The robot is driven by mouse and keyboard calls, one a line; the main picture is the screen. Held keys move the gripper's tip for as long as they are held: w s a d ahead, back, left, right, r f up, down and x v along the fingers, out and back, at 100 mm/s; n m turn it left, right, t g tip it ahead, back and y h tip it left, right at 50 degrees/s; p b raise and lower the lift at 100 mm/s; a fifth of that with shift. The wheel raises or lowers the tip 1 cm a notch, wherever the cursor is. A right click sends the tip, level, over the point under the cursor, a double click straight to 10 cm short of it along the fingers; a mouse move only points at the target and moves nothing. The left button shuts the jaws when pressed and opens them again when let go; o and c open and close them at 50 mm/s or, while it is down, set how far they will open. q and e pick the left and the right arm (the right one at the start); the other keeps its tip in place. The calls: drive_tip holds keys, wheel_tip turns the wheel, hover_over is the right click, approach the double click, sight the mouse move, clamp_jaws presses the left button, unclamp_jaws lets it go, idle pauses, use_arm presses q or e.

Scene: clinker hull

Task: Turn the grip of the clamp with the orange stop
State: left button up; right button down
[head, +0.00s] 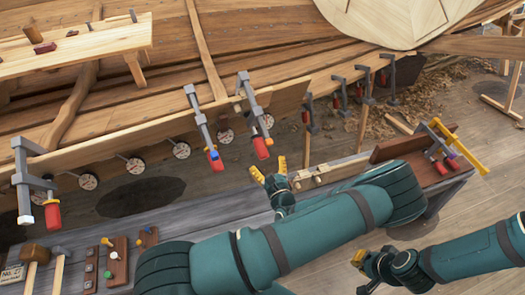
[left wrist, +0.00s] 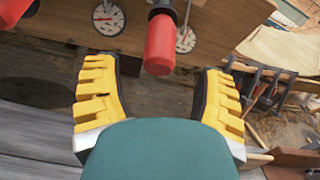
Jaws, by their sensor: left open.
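A grey clamp (head: 251,105) hangs on the plank edge, with a red grip (head: 261,149) at its lower end and a small orange-looking stop (head: 269,142) beside it. My left gripper (head: 269,169) is open just below this grip, its yellow fingers apart. In the left wrist view, a red grip (left wrist: 160,45) stands ahead of and between the fingertips of the open gripper (left wrist: 160,95), with nothing held. The stop is not clear there. My right gripper (head: 362,268) is low at the right, one yellow tip showing; its opening is unclear.
A clamp with a blue stop (head: 200,120) hangs close to the left, and another clamp (head: 22,180) at far left. Several dial gauges (head: 181,150) line the plank.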

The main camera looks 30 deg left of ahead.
sight(262, 151)
use_arm(q)
drive_tip(key=x, duration=0.6)
drive_tip(key=shift+a, duration=0.1)
drive_tip(key=c, duration=1.2)
